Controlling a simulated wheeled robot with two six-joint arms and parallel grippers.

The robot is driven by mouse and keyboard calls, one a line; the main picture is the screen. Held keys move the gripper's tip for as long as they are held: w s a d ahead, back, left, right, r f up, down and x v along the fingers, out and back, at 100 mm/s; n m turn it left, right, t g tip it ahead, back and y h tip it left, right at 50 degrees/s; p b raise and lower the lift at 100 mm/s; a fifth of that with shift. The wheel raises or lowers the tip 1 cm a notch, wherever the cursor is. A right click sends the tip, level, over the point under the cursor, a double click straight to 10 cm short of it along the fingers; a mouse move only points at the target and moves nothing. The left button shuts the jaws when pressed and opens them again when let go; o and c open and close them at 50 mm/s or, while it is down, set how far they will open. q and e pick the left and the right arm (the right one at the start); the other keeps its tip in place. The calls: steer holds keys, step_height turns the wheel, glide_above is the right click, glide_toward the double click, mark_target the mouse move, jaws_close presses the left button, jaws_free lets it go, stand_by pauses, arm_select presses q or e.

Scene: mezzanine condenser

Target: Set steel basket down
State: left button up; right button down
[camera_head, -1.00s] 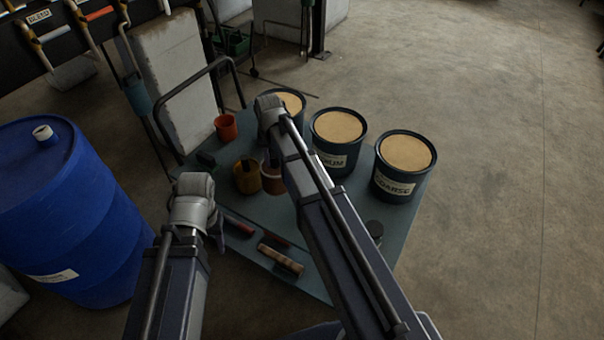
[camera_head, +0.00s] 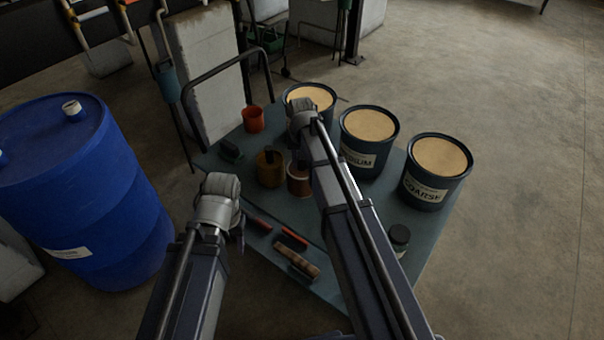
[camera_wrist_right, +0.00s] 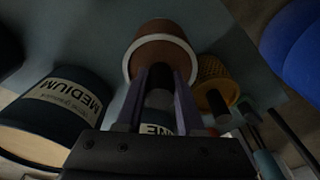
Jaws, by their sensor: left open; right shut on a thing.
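The one I take for the steel basket, a brown cup with a pale rim (camera_wrist_right: 160,50), is at the fingertips in the right wrist view. My right gripper (camera_wrist_right: 159,85) is shut on its dark upright handle. In the head view the basket (camera_head: 299,182) shows just left of my right forearm, over the blue-grey table top (camera_head: 330,240); I cannot tell whether it touches the top. The right gripper is mostly hidden there by its arm. My left gripper (camera_head: 240,232) hangs open and empty at the table's left edge, its fingers partly hidden by its wrist.
A yellow mesh basket (camera_head: 270,170) stands close left of the brown one, and an orange cup (camera_head: 253,119) behind. Buckets marked MEDIUM (camera_head: 366,150) and COARSE (camera_head: 433,180) line the right side. Brushes (camera_head: 297,262) lie in front. A blue drum (camera_head: 85,200) stands left.

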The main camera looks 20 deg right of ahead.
mark_target(302, 169)
steer(key=shift+f+b, duration=1.8)
steer(key=shift+f, duration=0.1)
steer(key=shift+f+b, duration=0.15)
steer(key=shift+b, duration=0.15)
steer(key=c, duration=0.5)
jaws_free()
step_height(302, 169, up, 12)
steer(key=s+r+p, duration=0.1)
steer(key=p, duration=1.2)
steer(key=s+a+n, duration=0.2)
steer(key=s+a, duration=0.2)
steer(key=s, duration=0.3)
steer(key=s+a+n+g, duration=0.1)
steer(key=s+a+n, duration=0.2)
steer(key=s+a, duration=0.2)
steer(key=s+a+n, duration=0.2)
steer(key=s+a, duration=0.2)
steer(key=s, duration=0.7)
steer(key=shift+a+f+g+h, duration=0.15)
steer(key=shift+f+g+h, duration=0.15)
steer(key=shift+h, duration=0.1)
